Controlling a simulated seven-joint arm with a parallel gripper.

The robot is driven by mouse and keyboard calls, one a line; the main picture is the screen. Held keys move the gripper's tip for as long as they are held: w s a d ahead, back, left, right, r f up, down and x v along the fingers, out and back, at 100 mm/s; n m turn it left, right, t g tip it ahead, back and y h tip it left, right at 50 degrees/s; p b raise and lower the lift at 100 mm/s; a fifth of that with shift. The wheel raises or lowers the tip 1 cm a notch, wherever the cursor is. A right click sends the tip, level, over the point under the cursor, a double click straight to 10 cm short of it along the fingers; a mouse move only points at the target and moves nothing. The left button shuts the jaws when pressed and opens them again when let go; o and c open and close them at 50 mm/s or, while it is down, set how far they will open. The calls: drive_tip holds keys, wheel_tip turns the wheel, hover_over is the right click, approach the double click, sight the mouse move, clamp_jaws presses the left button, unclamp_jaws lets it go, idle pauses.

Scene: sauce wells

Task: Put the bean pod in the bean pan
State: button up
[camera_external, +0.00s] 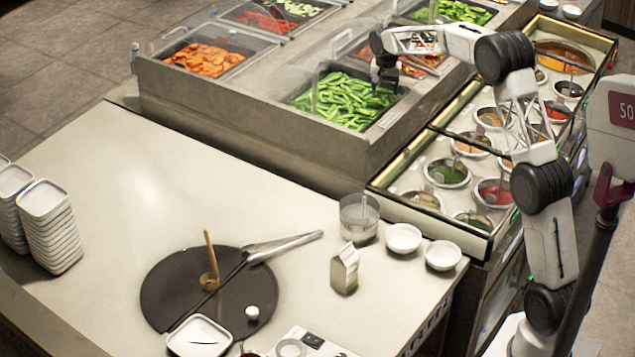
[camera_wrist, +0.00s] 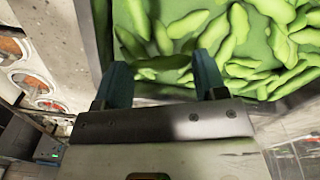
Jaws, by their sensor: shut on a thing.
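The bean pan (camera_external: 381,121) is full of green bean pods and sits in the raised counter; its pods (camera_wrist: 245,50) fill the upper right of the wrist view. My gripper (camera_external: 384,76) is above the pan's far right part, pointing down. In the wrist view my gripper (camera_wrist: 163,70) has its two blue fingers apart, with a green bean pod (camera_wrist: 165,63) across the gap between them. It is shut on this pod. The held pod is hard to tell from the pods below it, and its height above them is unclear. The fingers hide part of the pan's edge.
A pan of orange slices (camera_external: 208,60) is left of the beans, and a red-filled pan (camera_external: 420,63) lies just behind my gripper. Clear guards stand around the pans. Sauce wells (camera_external: 447,173) line the right side. The front counter (camera_external: 130,180) has free room.

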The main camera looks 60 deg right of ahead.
drive_tip(key=shift+f, duration=0.3)
drive_tip(key=o, duration=0.7)
drive_tip(key=shift+c, duration=0.2)
drive_tip(key=shift+r, duration=0.2)
wheel_tip(320, 180, up, 12)
idle(0.7)
